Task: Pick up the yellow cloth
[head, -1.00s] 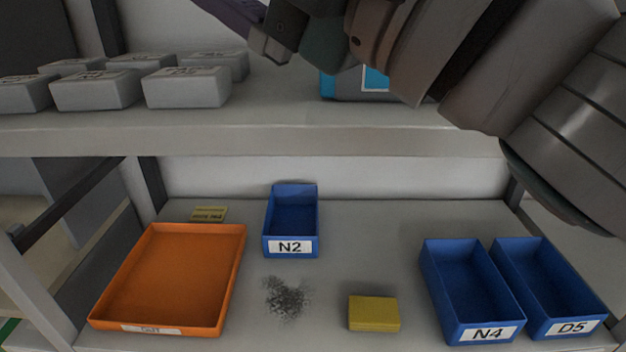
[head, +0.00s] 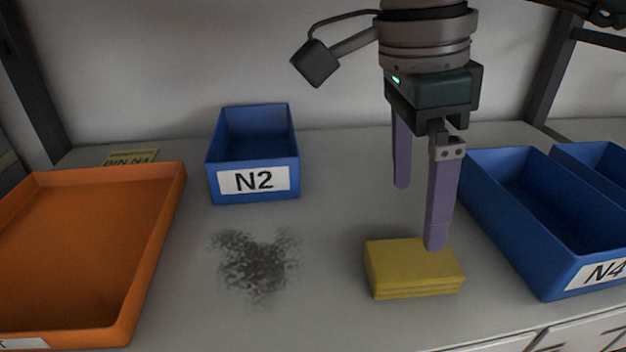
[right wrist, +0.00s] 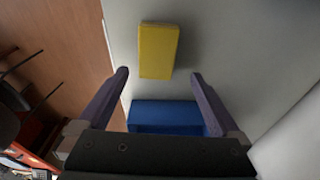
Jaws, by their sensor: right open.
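The yellow cloth (head: 414,267) is a folded, flat block lying on the grey shelf surface, right of a dark smudge. It also shows in the right wrist view (right wrist: 158,51), beyond the fingertips and roughly between their lines. My right gripper (head: 420,218) points down above and behind the cloth in the head view, with its purple fingers apart and nothing between them. One fingertip overlaps the cloth's back edge in the head view; the wrist view shows a gap. My left gripper is out of view.
A blue bin N4 (head: 585,275) stands close right of the cloth, with another blue bin (head: 600,160) beside it. Blue bin N2 (head: 253,181) stands at the back. An orange tray (head: 150,245) is at left. The dark smudge (head: 253,262) lies on open shelf.

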